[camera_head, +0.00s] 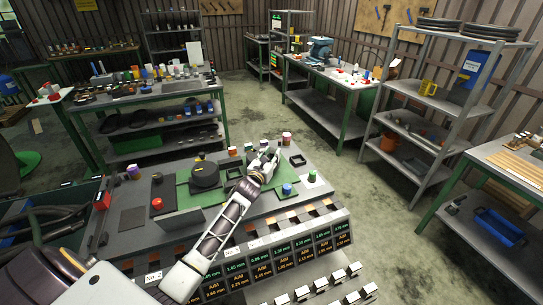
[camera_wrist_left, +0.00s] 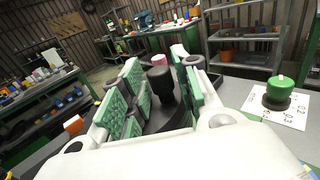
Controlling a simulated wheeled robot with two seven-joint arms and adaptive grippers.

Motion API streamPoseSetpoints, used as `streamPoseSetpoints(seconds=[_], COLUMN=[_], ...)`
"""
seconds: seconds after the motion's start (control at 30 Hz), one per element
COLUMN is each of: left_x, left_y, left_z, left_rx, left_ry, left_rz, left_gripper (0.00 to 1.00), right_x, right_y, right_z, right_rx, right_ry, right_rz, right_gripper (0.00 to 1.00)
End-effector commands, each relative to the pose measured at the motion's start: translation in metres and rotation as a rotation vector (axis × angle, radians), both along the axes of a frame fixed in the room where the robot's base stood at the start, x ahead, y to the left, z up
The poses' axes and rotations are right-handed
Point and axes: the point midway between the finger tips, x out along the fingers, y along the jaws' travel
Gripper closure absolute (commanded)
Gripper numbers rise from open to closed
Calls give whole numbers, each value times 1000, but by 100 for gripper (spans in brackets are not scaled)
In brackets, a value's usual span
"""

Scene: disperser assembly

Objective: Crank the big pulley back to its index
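My left gripper (camera_head: 264,160) reaches over the middle of the bench in the head view. In the left wrist view its green-padded fingers (camera_wrist_left: 160,88) stand apart on either side of an upright black handle (camera_wrist_left: 160,80). The handle rises from a dark round disc (camera_wrist_left: 165,112), seemingly the big pulley, partly hidden by the fingers. I see narrow gaps beside the handle and no clear grip. In the head view the arm and gripper cover this spot. A black round part (camera_head: 205,174) lies left of the gripper. The index mark does not show. My right gripper is out of view.
A green knob (camera_wrist_left: 280,90) stands on a numbered white sheet, right of the gripper. A blue knob (camera_head: 287,189) and a black square frame (camera_head: 297,160) are close by. A row of lit displays (camera_head: 260,265) lines the bench front. A grey shelf (camera_head: 440,105) stands right.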

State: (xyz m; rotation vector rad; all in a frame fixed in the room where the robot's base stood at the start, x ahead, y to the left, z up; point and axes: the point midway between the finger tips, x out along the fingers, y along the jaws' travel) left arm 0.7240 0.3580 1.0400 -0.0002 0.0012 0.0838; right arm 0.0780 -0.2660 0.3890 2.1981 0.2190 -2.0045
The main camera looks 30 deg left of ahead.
Motion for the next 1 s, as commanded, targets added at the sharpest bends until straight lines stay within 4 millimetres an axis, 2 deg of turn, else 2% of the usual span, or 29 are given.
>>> streamPoseSetpoints(seconds=[0.33,0.57,1.0], left_x=[1,1,3], left_y=[0,0,1], left_z=[0,0,0], left_rx=[0,0,0], left_ry=[-1,-1,-1], left_rz=[0,0,3], left_gripper=[70,100,100], right_x=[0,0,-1], right_y=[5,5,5], right_z=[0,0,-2], right_rx=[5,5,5], right_ry=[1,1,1], right_rz=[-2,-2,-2], right_gripper=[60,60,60])
